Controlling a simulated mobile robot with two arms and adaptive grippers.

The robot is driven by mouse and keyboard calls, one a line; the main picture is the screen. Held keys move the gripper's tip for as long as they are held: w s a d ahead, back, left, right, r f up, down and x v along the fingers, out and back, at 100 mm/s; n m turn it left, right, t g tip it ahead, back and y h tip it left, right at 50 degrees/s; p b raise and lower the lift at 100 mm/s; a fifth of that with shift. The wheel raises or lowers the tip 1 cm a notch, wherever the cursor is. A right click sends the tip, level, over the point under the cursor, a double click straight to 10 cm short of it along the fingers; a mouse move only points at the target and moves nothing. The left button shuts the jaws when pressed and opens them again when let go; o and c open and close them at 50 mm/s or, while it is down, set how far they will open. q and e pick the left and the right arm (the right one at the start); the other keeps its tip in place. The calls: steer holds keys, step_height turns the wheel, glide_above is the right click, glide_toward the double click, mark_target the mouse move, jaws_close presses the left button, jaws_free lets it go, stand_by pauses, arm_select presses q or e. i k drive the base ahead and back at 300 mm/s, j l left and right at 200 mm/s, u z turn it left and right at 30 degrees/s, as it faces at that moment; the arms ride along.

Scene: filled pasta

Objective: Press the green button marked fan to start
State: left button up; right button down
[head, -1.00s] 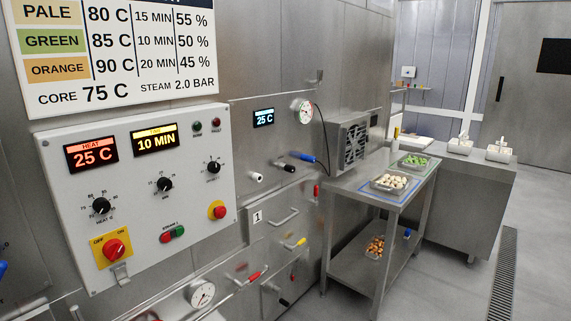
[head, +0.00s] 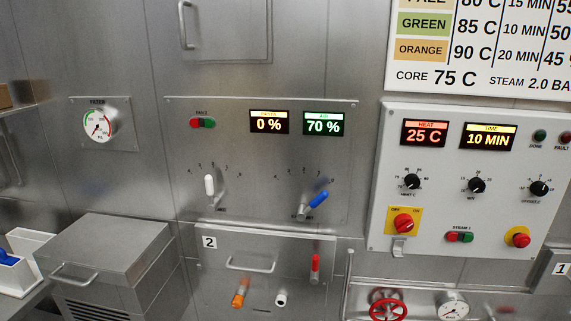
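A red and green button pair sits on the steel panel left of centre in the head view, under a small label that seems to read FAN and a digit. Its green button (head: 209,122) is the right half, and its red button (head: 195,122) is the left half. Another green button (head: 467,238) sits beside a red one on the white control box, under a label that seems to read STEAM. Neither of my grippers is in view.
The steel panel (head: 240,165) also carries 0 % and 70 % displays, a white lever (head: 209,186) and a blue lever (head: 318,199). Below are hatch 2 (head: 225,280) and a red handwheel (head: 388,305). A steel box (head: 105,255) stands out at lower left.

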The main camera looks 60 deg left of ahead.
mark_target(209, 123)
steer(key=u, duration=2)
